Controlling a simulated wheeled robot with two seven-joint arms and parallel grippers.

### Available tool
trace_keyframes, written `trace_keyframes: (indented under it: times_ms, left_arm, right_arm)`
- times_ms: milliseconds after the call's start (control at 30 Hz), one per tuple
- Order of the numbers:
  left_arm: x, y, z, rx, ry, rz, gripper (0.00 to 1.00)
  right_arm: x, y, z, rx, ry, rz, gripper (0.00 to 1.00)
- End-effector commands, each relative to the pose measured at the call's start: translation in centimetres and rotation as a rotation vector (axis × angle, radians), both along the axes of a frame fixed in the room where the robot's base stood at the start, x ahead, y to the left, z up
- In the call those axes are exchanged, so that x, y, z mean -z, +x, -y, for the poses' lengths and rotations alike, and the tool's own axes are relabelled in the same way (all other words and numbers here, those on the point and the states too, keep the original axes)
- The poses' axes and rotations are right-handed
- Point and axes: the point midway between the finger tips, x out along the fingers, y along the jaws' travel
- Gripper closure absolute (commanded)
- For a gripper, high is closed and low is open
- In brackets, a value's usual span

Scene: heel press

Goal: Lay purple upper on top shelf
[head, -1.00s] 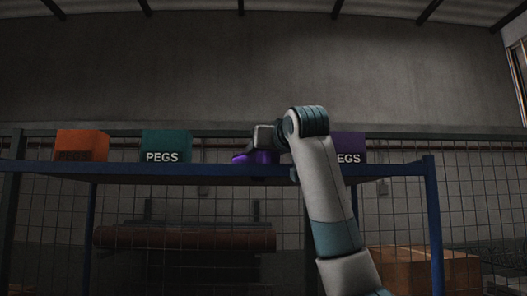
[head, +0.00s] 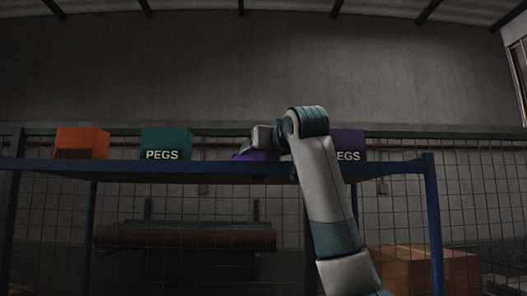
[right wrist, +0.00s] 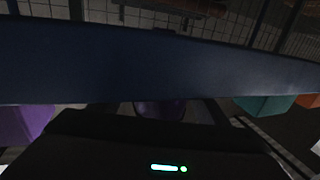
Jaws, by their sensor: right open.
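The purple upper (head: 262,155) is at the top shelf's (head: 120,169) level, left of the purple pegs box, partly hidden by the shelf's front edge and my right arm. My right gripper (head: 247,147) is just above and beside it, with its jaws open. In the right wrist view the upper (right wrist: 160,108) shows dark purple between the dark fingers, beyond the blue shelf edge (right wrist: 150,65). Whether the upper touches the fingers or rests fully on the shelf I cannot tell. My left gripper is not in view.
An orange box (head: 81,143), a teal pegs box (head: 166,144) and a purple pegs box (head: 349,145) stand on the top shelf. The shelf is clear between the teal box and the upper. A blue post (head: 434,225) stands at its right end.

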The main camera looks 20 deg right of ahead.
Motion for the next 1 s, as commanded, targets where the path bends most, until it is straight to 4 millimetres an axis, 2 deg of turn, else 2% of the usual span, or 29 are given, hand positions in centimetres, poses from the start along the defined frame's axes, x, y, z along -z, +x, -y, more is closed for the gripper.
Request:
trace_keyframes:
  times_ms: [267, 467, 1000]
  left_arm:
    - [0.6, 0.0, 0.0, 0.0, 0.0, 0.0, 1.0]
    - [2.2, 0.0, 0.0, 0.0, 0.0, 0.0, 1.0]
    - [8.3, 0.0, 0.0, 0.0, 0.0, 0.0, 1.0]
  right_arm:
    - [0.1, -0.7, 0.0, 0.0, 0.0, 0.002, 0.31]
    - [0.3, -2.8, 0.1, 0.0, 0.0, 0.004, 0.31]
    - [0.4, -13.1, 0.3, 0.0, 0.0, 0.005, 0.31]
